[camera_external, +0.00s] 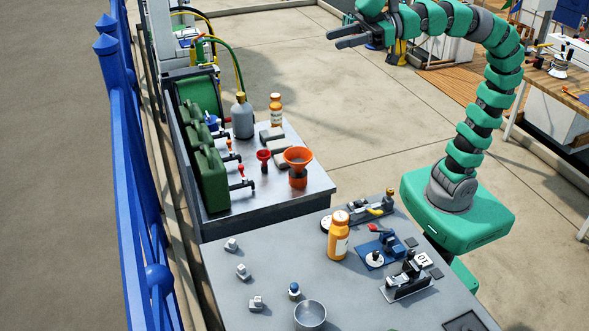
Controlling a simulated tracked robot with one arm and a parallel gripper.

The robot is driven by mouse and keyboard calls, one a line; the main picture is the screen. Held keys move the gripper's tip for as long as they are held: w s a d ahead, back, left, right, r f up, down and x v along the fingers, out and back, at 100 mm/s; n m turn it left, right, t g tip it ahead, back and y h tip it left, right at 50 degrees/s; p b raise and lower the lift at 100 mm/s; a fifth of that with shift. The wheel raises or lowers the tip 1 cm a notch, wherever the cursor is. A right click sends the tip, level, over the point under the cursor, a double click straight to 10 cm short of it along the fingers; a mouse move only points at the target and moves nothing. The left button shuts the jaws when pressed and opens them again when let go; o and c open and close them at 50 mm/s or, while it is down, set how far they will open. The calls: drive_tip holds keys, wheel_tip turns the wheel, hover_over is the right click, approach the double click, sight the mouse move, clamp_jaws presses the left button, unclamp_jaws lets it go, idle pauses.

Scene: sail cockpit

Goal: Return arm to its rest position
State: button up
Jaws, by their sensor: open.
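My green and grey arm rises from its green base at the right and bends over to the left at the top of the view. My gripper (349,37) points left, with its dark fingers apart and nothing between them. It is in the air above the open floor, beyond the metal bench, clear of the bench objects. Part of the wrist is cut off by the top edge of the picture.
A metal bench (240,213) holds green canisters (207,165), a grey bottle (242,117) and an orange funnel (298,158). The nearer grey table (300,268) carries an orange bottle (338,238), a metal cup (310,315) and small fittings. Blue railing (130,160) runs along the left.

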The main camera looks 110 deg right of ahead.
drive_tip(key=shift+s+a+f+g+y, duration=0.15)
drive_tip(key=shift+s+a+y, duration=0.2)
drive_tip(key=shift+s, duration=0.35)
drive_tip(key=shift+s+a+g+y, duration=0.15)
drive_tip(key=shift+s+a+y, duration=0.15)
drive_tip(key=shift+s, duration=0.4)
